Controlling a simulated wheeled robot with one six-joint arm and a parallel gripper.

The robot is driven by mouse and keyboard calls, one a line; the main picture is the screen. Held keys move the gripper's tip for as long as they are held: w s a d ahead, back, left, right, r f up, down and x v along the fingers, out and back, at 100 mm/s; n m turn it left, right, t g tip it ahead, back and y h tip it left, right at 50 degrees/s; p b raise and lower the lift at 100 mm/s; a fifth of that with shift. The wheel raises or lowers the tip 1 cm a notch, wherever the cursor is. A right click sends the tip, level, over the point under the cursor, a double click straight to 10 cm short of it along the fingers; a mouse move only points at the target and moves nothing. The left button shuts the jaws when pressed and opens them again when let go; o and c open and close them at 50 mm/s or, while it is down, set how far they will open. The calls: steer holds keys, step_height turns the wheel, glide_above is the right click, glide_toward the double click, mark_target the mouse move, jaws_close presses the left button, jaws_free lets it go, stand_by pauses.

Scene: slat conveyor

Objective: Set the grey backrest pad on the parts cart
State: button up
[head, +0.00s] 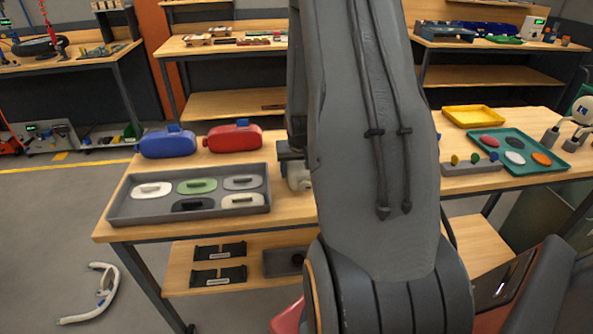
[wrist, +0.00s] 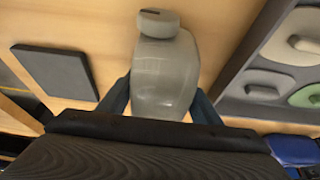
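The grey backrest pad (wrist: 165,75) is pale grey, with a rounded body and a raised block at its far end. In the wrist view it stands out against the wooden table, between the two blue-grey fingers of my gripper (wrist: 164,98). The fingers appear to press on its two sides. In the head view a small part of the pad (head: 299,180) shows beside my arm, which hides the rest. I cannot tell whether it still rests on the table. I cannot make out the parts cart in either view.
A blue pad (head: 166,143) and a red pad (head: 235,138) lie left of my arm, behind a grey tray (head: 120,208) of small coloured pads. A dark square plate (wrist: 55,70) lies left in the wrist view. A green tray (head: 540,166) stands at the right.

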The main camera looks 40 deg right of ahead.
mark_target(299, 166)
steer(key=shift+o, duration=0.7)
steer(key=shift+r, duration=0.25)
steer(key=p+v, duration=0.5)
steer(key=v, duration=0.6)
steer(key=shift+s+a+r, duration=0.1)
steer(key=shift+r, duration=0.15)
steer(key=s+a+r+n, duration=0.2)
steer(key=s+a+r, duration=0.1)
steer(key=a, duration=0.6)
steer(key=s+a+r+n+y, duration=0.1)
steer(key=s+a+r+n, duration=0.1)
steer(key=a, duration=0.7)
steer(key=s+a+r+n+g+y, duration=0.1)
steer(key=s+a+r+n, duration=0.1)
steer(key=s+a, duration=0.3)
steer(key=a+r, duration=0.1)
steer(key=a, duration=0.3)
steer(key=shift+a+r, duration=0.4)
steer(key=shift+s, duration=0.1)
